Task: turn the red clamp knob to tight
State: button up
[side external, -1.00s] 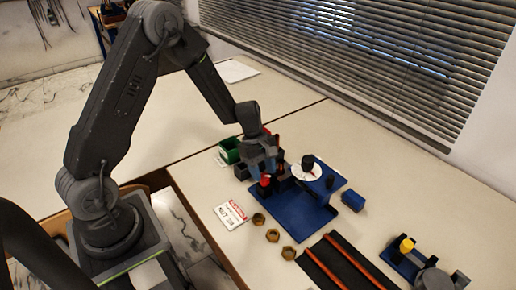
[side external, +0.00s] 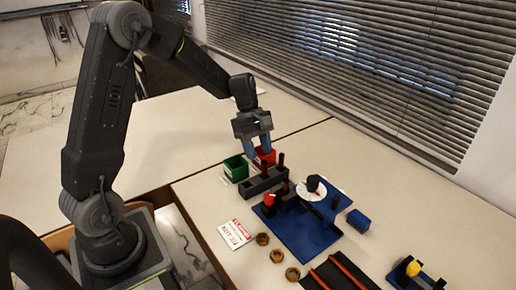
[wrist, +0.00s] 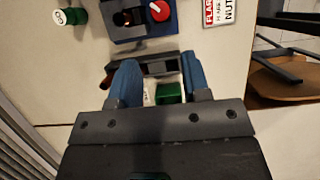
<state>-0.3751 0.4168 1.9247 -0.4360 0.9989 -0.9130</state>
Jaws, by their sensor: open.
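My gripper (side external: 258,154) is raised behind the knob, around the grey holder and bins, clear of the knob. Its blue fingers (wrist: 158,64) are apart, and nothing is seen gripped between them.
A grey holder (side external: 264,182) with dark red pegs stands between gripper and knob.

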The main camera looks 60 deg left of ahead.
aim_at(270, 195)
jog(key=d+m+y, duration=0.5)
jog(key=d+m, duration=0.1)
jog(key=m, duration=0.8)
notch_tip(270, 195, down, 13)
jog(key=shift+w+a+f, duration=0.1)
jog(key=shift+a, duration=0.05)
jog(key=shift+m, duration=0.3)
jog(key=c, duration=0.6)
